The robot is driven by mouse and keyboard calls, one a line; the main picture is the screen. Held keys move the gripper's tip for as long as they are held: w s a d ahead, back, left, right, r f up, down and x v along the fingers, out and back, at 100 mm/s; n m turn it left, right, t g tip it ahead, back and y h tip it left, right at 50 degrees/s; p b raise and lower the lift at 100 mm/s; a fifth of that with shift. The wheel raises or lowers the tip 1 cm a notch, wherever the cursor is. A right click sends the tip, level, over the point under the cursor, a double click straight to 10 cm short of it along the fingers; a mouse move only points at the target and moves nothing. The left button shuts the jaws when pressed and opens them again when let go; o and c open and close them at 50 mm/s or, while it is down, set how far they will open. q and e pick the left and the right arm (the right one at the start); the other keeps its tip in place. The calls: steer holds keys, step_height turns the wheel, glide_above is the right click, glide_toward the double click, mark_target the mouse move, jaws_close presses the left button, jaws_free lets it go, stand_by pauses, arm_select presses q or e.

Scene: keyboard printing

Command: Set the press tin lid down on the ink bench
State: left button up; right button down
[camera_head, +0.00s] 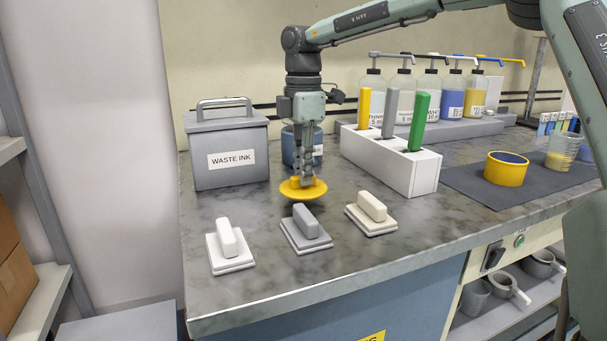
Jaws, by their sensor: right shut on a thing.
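My right gripper (307,178) points down and is shut on the yellow press tin lid (293,193), a round disc held by its raised middle. The lid is at or just above the marbled grey top of the ink bench (300,273); I cannot tell if it touches. It is roughly level, behind the grey handled block (305,228). A yellow round tin (507,170) stands on a dark mat at the right. My left gripper is not in view.
A white handled block (229,244) and a cream one (371,212) flank the grey one. The waste ink box (230,138) is left behind the lid, a blue jar (290,146) directly behind, and a white rack (410,170) with upright handles to the right. The front strip is clear.

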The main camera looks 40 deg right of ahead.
steer(key=shift+f, duration=0.65)
steer(key=shift+f, duration=0.15)
